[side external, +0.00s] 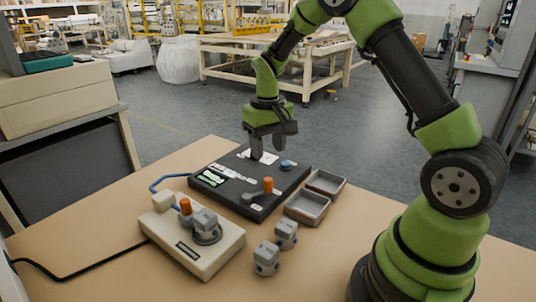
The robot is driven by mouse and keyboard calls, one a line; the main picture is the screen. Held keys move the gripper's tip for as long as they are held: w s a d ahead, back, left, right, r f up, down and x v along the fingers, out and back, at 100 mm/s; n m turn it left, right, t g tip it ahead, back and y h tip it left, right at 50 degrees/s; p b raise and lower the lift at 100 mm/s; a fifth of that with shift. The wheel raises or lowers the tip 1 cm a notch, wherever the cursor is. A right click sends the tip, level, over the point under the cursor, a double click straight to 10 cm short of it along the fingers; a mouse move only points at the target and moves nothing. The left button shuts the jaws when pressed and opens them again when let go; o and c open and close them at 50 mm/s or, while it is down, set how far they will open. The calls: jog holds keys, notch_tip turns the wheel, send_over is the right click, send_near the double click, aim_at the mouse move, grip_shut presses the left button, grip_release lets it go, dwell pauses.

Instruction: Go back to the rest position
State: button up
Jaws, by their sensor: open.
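My gripper (264,156) points down over the back part of a black board (244,202). It is open, and I see nothing held in it. Its fingertips are close to a white patch (262,157) on the board; whether they touch it I cannot tell. The board also carries white and pale green strips (213,178), an orange peg (268,185) and a small blue piece (287,165). The wadding rolls cannot be told apart for sure at this size.
A beige device (185,248) with an orange knob and grey block stands front left, with a blue tube and black cable. Two grey blocks (266,258) stand at the front. Two grey trays (307,207) lie right of the board.

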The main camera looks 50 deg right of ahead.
jog(key=shift+r, duration=0.1)
jog(key=s+a+r+t, duration=0.2)
jog(key=s+a+r, duration=0.15)
jog(key=r, duration=0.55)
jog(key=s+a+r+t+y, duration=0.1)
jog(key=s+a+r, duration=0.3)
jog(key=s, duration=0.4)
jog(key=s+a+r+t+y, duration=0.1)
jog(key=s+a+r+t, duration=0.2)
jog(key=s, duration=0.5)
jog(key=shift+a+r+t, duration=0.35)
jog(key=shift+a+t, duration=0.25)
jog(key=shift+a, duration=0.1)
jog(key=shift+w, duration=0.15)
dwell(3.1)
jog(key=w+d+f, duration=0.2)
jog(key=w+d, duration=0.6)
jog(key=w, duration=0.6)
jog(key=w+d+f, duration=0.3)
jog(key=w+d, duration=0.5)
jog(key=w, duration=0.5)
jog(key=shift+w, duration=0.35)
